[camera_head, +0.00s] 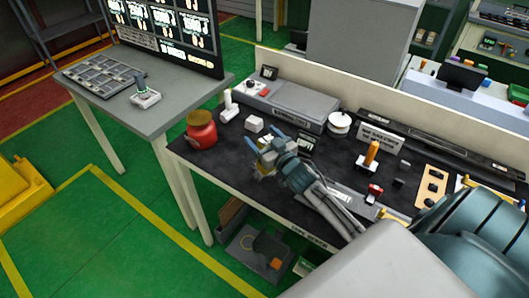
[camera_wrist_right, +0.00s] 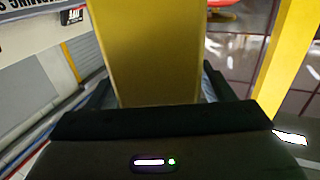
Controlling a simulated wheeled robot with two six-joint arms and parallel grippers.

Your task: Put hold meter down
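My right gripper (camera_head: 264,156) is over the dark-topped bench, towards its front left part. In the wrist view a large yellow block, which I take to be the hold meter (camera_wrist_right: 148,50), fills the space between the dark fingers (camera_wrist_right: 155,88). The gripper looks shut on it. In the head view only small yellowish parts show at the gripper, and the rest is hidden behind it. I cannot tell whether the meter touches the bench. My left gripper is not in view.
A red jar (camera_head: 201,132) stands left of the gripper, with a white block (camera_head: 254,125) behind. A grey device (camera_head: 290,105) and a white spool (camera_head: 339,123) are at the back. An orange-handled tool (camera_head: 371,155) stands to the right. A grey side table (camera_head: 175,105) is left.

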